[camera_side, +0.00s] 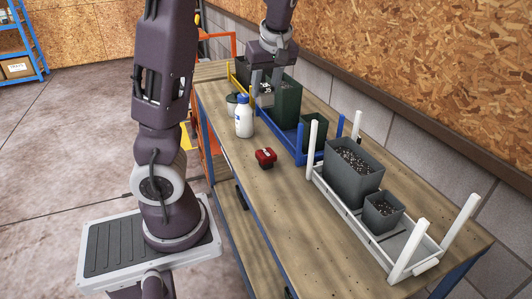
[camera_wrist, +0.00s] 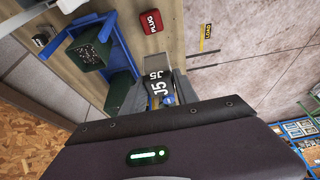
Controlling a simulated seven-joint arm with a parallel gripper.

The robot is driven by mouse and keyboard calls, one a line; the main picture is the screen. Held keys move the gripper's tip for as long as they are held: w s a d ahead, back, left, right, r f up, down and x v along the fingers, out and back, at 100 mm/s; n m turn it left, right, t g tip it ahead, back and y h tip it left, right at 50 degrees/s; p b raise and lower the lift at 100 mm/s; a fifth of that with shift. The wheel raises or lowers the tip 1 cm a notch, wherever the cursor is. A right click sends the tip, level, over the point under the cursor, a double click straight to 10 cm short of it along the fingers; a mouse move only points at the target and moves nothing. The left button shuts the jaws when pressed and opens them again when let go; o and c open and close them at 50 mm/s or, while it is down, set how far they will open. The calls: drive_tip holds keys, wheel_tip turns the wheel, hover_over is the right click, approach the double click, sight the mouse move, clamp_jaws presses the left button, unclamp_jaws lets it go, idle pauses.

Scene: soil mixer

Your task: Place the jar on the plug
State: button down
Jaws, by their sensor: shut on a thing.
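The jar, a small dark container with white "J5" lettering, is between the fingers of my gripper (camera_side: 266,80). The jar (camera_side: 265,89) shows only partly in the side view, and its lettering is readable in the wrist view (camera_wrist: 155,85). My gripper (camera_wrist: 158,88) is shut on it, above the far part of the bench, close to a dark green pot. The red plug (camera_side: 265,157) lies on the bare bench top nearer the side camera, apart from the jar. In the wrist view the plug (camera_wrist: 152,21) shows white "PLUG" lettering.
A white bottle with a blue cap (camera_side: 244,117) stands between jar and plug, near the bench edge. The dark green pot (camera_side: 287,103) and a smaller pot (camera_side: 314,133) stand by a blue rack (camera_side: 298,155). A white rack (camera_side: 345,211) holds grey pots of soil. Bench around the plug is clear.

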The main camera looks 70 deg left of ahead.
hover_over(263, 149)
drive_tip(key=d, duration=0.2)
wheel_tip(263, 149, down, 15)
drive_tip(key=shift+r, duration=0.1)
drive_tip(key=c, duration=0.9)
unclamp_jaws()
drive_tip(key=shift+f, duration=0.2)
drive_tip(key=shift+c, duration=0.2)
drive_tip(key=v, duration=1.2)
drive_tip(key=s+d+r+m+t+h, duration=0.2)
drive_tip(key=s+d+m, duration=0.4)
drive_tip(key=d+m, duration=0.3)
drive_tip(key=s+d+r+m+t+h, duration=0.2)
drive_tip(key=s+d+m, duration=0.5)
drive_tip(key=d, duration=0.6)
wheel_tip(263, 149, up, 2)
drive_tip(key=shift+s+d+r+m+t, duration=0.15)
drive_tip(key=shift+d+m+t, duration=0.2)
drive_tip(key=shift+m+t, duration=0.55)
